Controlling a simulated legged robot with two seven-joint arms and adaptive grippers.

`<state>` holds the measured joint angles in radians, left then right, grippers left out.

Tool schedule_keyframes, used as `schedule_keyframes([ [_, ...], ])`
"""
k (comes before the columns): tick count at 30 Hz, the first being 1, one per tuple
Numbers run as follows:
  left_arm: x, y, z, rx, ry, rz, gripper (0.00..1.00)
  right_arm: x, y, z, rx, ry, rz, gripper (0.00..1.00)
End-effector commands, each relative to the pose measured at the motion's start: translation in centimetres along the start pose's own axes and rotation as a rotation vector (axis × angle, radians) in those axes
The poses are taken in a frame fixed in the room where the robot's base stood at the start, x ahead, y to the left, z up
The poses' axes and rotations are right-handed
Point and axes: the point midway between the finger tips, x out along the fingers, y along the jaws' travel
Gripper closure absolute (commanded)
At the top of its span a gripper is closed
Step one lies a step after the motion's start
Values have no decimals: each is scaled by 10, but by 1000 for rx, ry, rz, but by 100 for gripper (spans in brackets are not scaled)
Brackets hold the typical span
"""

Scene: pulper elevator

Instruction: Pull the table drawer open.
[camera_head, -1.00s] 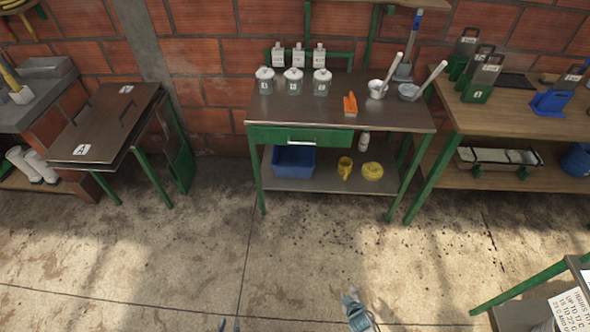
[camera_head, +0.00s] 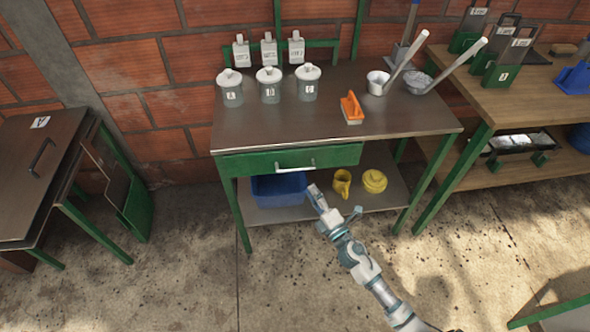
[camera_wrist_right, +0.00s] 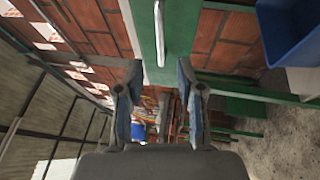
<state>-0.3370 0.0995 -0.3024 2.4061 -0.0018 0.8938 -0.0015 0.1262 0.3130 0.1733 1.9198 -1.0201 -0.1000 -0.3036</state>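The table (camera_head: 398,121) has a dark top and a green frame. Its green drawer (camera_head: 238,165) is closed under the top, with a silver bar handle (camera_head: 295,168) on the front. My right gripper (camera_head: 313,190) is just in front of and slightly below the handle in the head view, apart from it. In the right wrist view the drawer front (camera_wrist_right: 147,38) and handle (camera_wrist_right: 160,32) lie ahead, beyond the fingers. The right gripper's two fingers (camera_wrist_right: 160,85) are spread with nothing between them. My left gripper is not in view.
Several jars (camera_head: 269,85), an orange-handled brush (camera_head: 351,108) and two long-handled pots (camera_head: 378,83) stand on the tabletop. A blue bin (camera_head: 278,190), a yellow mug (camera_head: 342,183) and a yellow coil (camera_head: 374,181) are on the lower shelf. The floor in front is clear.

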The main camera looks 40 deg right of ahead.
Motion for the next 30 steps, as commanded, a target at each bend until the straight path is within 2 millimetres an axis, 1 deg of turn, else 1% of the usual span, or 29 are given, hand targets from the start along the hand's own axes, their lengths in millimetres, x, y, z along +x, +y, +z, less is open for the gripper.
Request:
schedule_keyframes([
  [1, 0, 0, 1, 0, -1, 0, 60, 14, 0, 0, -4, 2, 2, 63],
  [6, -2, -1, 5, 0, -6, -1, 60, 53, -1, 0, -2, 0, 0, 63],
  [9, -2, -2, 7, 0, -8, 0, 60, 72, -1, 0, -3, 0, -1, 63],
  [12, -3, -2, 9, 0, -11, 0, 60, 86, -2, -1, -3, 0, -1, 63],
  [15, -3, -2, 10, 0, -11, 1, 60, 95, -2, -1, -3, 0, -2, 63],
  [18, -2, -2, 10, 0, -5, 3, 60, 99, -2, 0, -1, 0, -3, 63],
  [26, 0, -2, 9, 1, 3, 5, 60, 101, -2, 0, 0, -1, -3, 63],
  [29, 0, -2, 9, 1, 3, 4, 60, 100, -2, 0, 1, -1, -3, 85],
  [30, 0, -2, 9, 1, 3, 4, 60, 100, -2, 0, 0, -1, -3, 95],
])
